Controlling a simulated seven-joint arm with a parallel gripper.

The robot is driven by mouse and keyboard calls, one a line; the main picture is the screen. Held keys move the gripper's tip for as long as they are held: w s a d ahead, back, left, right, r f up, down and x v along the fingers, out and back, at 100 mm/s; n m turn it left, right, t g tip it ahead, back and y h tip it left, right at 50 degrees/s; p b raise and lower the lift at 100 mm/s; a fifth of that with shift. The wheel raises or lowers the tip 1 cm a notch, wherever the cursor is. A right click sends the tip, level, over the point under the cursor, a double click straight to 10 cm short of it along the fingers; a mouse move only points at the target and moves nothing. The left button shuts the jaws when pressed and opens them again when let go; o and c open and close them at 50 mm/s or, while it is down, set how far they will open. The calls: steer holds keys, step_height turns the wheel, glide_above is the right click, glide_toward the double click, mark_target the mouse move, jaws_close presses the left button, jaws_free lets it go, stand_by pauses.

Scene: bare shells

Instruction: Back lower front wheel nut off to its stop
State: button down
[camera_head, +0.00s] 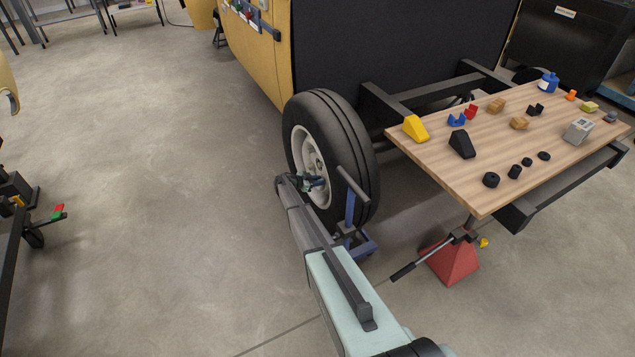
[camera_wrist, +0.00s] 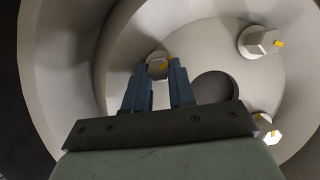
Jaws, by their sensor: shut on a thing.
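The front wheel (camera_head: 328,120) has a black tyre and a pale steel rim. In the wrist view the dished rim (camera_wrist: 195,45) fills the picture, with a dark round hole in it. The fingers hide part of this nut. Two other nuts with yellow marks sit on the right, an upper one (camera_wrist: 258,41) and a lower one (camera_wrist: 265,127). In the head view my gripper (camera_head: 315,182) reaches into the rim, and the nut there is too small to make out.
A blue stand (camera_head: 350,215) with a grey top bar is close to the tyre, right of my gripper. A wooden bench top (camera_head: 465,185) with several small parts is further right, above a red stand (camera_head: 452,262).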

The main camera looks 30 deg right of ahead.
steer(key=n+g, duration=0.1)
steer(key=n, duration=0.1)
steer(key=n+g, duration=0.2)
steer(key=w+n+g, duration=0.1)
steer(key=n, duration=0.2)
steer(key=shift+f+g+h, duration=0.2)
steer(key=shift+g+h, duration=0.2)
stand_by(0.3)
steer(key=shift+n, duration=0.3)
stand_by(0.3)
steer(key=c, duration=0.9)
jaws_free()
steer(key=shift+c, duration=0.2)
steer(key=v, duration=1.3)
steer(key=shift+w+a, duration=0.15)
steer(key=shift+a, duration=0.2)
